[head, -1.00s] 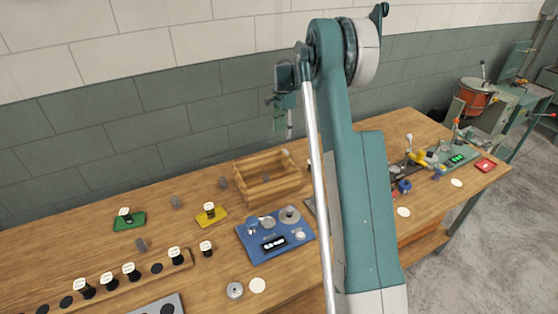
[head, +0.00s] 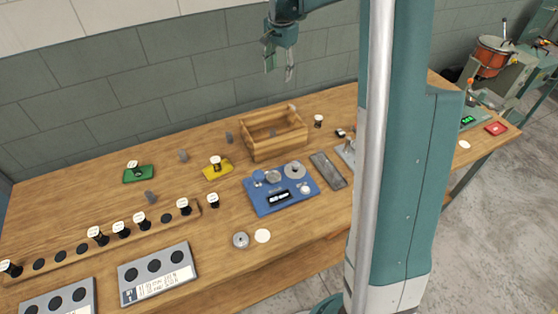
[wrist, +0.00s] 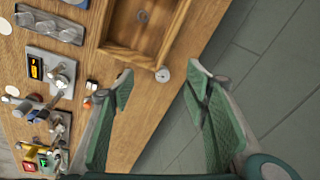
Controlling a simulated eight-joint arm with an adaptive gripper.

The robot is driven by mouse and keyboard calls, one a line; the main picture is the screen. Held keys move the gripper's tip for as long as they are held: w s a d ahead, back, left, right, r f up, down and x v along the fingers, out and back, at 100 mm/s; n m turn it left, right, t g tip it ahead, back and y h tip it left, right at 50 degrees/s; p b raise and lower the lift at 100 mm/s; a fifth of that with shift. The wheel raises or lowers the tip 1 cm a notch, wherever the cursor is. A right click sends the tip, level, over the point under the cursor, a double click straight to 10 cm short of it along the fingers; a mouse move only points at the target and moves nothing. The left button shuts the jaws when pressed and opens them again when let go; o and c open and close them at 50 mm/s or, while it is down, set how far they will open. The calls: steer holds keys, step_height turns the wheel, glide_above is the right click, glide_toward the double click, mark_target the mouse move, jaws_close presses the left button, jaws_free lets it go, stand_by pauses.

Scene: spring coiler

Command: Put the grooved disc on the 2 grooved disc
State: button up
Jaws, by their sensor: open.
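A grey disc with a hub (head: 241,240) lies flat near the front edge of the table. Round grey discs sit on the blue device, one at its top right (head: 294,170) and one at its top middle (head: 273,177). I cannot tell which carries the number 2, nor make out grooves. My gripper (head: 280,72) hangs high above the back of the table, far from these discs. In the wrist view my gripper (wrist: 160,78) is open and empty, its green pads wide apart over the table's edge.
A wooden crate (head: 250,151) stands behind the blue device (head: 258,206); it also shows in the wrist view (wrist: 112,48). A white round patch (head: 262,236) lies beside the loose disc. A rack of black-stemmed pieces (head: 72,252) runs along the left.

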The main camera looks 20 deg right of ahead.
steer(key=s+a+r+n+t, duration=0.1)
steer(key=s+a+r+n, duration=0.2)
steer(key=s+a+r, duration=0.55)
steer(key=s+a+r+n+t, duration=0.15)
steer(key=s+a+n, duration=0.3)
steer(key=s, duration=0.95)
steer(key=s+a+f+n+t, duration=0.1)
steer(key=s+a+f+n, duration=0.2)
steer(key=s, duration=0.8)
steer(key=s+a+f+n+t, duration=0.2)
steer(key=s+a+f+n, duration=0.1)
steer(key=s, duration=0.8)
steer(key=shift+a+f, duration=0.75)
steer(key=shift+a, duration=0.3)
steer(key=shift+f, duration=0.1)
step_height(320, 180, down, 6)
steer(key=b, duration=0.6)
